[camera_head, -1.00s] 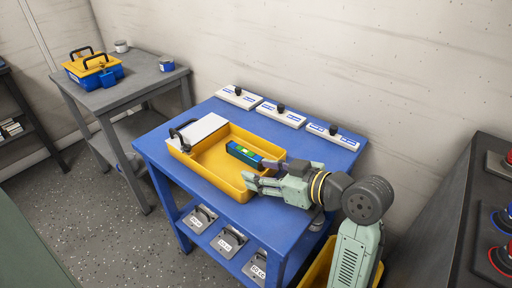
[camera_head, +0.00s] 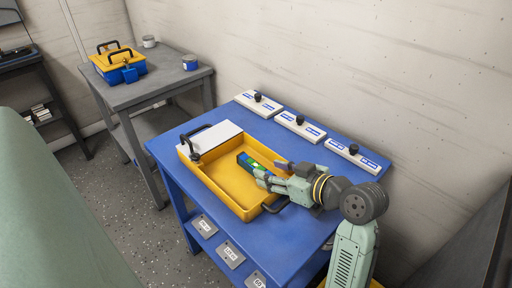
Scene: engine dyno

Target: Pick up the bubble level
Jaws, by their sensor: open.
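The bubble level (camera_head: 251,165) is a short bar, blue with a green and yellow middle. It lies in the yellow tray (camera_head: 219,190), near the tray's back right side. My gripper (camera_head: 268,173) is over the right side of the tray, fingers pointing left, one on each side of the level's right end. The fingers are apart. The right end of the level is partly hidden by the gripper, and I cannot tell whether they touch.
The tray stands on a blue table (camera_head: 303,238) and has black handles and a white panel (camera_head: 215,138). Several white blocks with black knobs (camera_head: 298,125) line the table's back edge. A grey table (camera_head: 160,90) at the left holds a yellow and blue toolbox (camera_head: 118,66) and cans.

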